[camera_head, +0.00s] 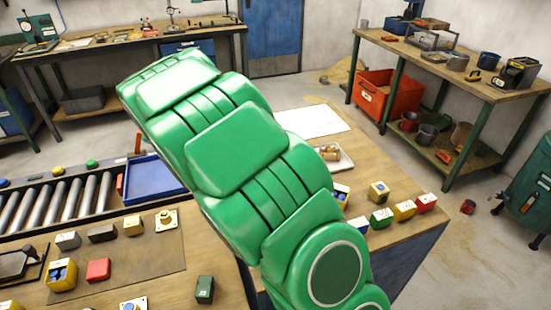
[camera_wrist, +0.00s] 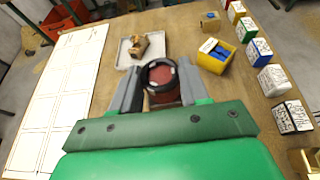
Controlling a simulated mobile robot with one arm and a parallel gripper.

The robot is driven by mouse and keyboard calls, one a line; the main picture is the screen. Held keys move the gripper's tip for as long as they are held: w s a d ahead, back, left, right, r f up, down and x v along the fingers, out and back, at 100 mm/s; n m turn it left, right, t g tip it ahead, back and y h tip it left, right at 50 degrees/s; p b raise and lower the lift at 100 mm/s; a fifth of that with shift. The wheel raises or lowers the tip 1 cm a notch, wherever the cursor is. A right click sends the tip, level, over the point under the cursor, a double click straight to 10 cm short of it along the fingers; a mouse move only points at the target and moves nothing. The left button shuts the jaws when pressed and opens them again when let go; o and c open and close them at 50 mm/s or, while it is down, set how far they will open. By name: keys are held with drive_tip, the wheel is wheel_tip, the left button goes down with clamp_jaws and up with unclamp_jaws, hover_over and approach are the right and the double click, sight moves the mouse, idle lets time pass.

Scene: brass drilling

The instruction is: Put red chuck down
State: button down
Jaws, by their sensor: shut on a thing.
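The red chuck (camera_wrist: 160,75), a round piece with a black ring around its reddish top, is between the fingers of my gripper (camera_wrist: 157,69) in the wrist view. The fingers are shut on it from both sides. It is over the wooden bench, close to the near edge of a white tray; I cannot tell whether it touches the bench. In the head view my green arm hides both the gripper and the chuck.
The white tray (camera_wrist: 125,60) holds brass-coloured pieces. A yellow bin (camera_wrist: 216,58) with blue contents is right of the chuck. A row of coloured boxes (camera_wrist: 259,49) lines the right side. A white marked sheet (camera_wrist: 60,100) lies left. Bare bench lies between sheet and tray.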

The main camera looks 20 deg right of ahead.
drive_tip(key=shift+w+d+r, duration=0.1)
drive_tip(key=shift+w+d, duration=0.2)
drive_tip(key=shift+w, duration=0.2)
drive_tip(key=shift+w+d+r, duration=0.1)
drive_tip(key=shift+w+d, duration=0.2)
drive_tip(key=shift+w, duration=0.2)
drive_tip(key=shift+w+d+f, duration=0.4)
drive_tip(key=shift+w+f, duration=1.15)
drive_tip(key=shift+w, duration=0.7)
drive_tip(key=shift+w+d+f, duration=0.35)
drive_tip(key=shift+w+f, duration=1.25)
drive_tip(key=shift+w, duration=0.7)
drive_tip(key=shift+w+d+f, duration=0.4)
drive_tip(key=shift+w+f, duration=1.15)
drive_tip(key=shift+w, duration=0.7)
drive_tip(key=shift+w+f, duration=0.25)
drive_tip(key=shift+f, duration=1.5)
drive_tip(key=shift+f, duration=0.15)
